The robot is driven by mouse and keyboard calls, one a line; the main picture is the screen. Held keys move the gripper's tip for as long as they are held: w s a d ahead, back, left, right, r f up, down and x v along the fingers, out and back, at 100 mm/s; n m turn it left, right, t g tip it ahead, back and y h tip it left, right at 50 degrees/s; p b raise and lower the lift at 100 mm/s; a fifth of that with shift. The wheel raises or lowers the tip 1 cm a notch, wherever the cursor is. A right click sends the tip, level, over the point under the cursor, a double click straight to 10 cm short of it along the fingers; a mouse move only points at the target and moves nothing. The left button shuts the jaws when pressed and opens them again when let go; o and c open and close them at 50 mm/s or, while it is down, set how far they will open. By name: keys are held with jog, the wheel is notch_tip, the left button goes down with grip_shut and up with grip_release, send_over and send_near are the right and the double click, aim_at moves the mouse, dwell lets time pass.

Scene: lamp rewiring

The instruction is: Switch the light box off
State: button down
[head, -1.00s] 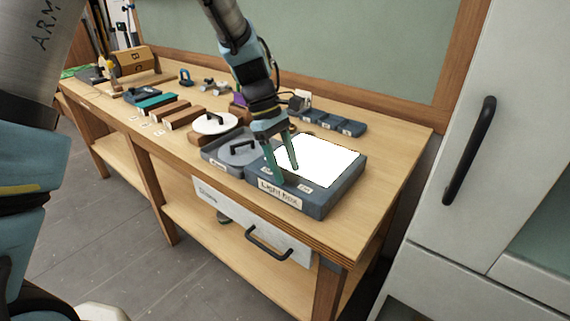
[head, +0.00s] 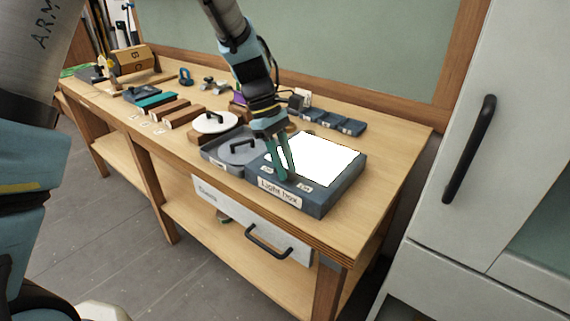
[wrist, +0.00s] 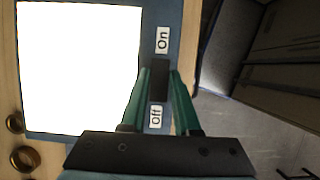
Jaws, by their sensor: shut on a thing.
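The light box (head: 340,187) is a blue-grey box at the right front of the bench, with its name label on the front face. Its white panel (head: 318,158) is brightly lit; it also fills the left of the wrist view (wrist: 78,68). In the wrist view a dark switch (wrist: 159,78) lies between an "On" label (wrist: 162,40) and an "Off" label (wrist: 155,116). My gripper (wrist: 160,80) has its green fingers shut on the switch, one on each side. In the head view my gripper (head: 284,176) reaches down to the box's front strip, where the fingers hide the switch.
A grey tray with a round lid (head: 236,150) stands directly left of the box. A drawer with a black handle (head: 268,243) is below the bench top. The bench is clear right of the box.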

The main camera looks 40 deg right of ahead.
jog(key=shift+w+a+f+g, duration=0.15)
jog(key=shift+w+g, duration=0.2)
jog(key=shift+g, duration=0.65)
jog(key=shift+w+g+h+p, duration=0.15)
jog(key=shift+g+h+p, duration=0.3)
jog(key=shift+g, duration=0.65)
jog(key=c, duration=0.6)
grip_release()
jog(key=shift+c, duration=0.2)
jog(key=shift+w, duration=0.1)
jog(key=b+v, duration=0.3)
jog(key=v, duration=0.7)
jog(key=shift+w+r, duration=0.15)
jog(key=shift+r, duration=0.2)
jog(key=shift+a, duration=0.1)
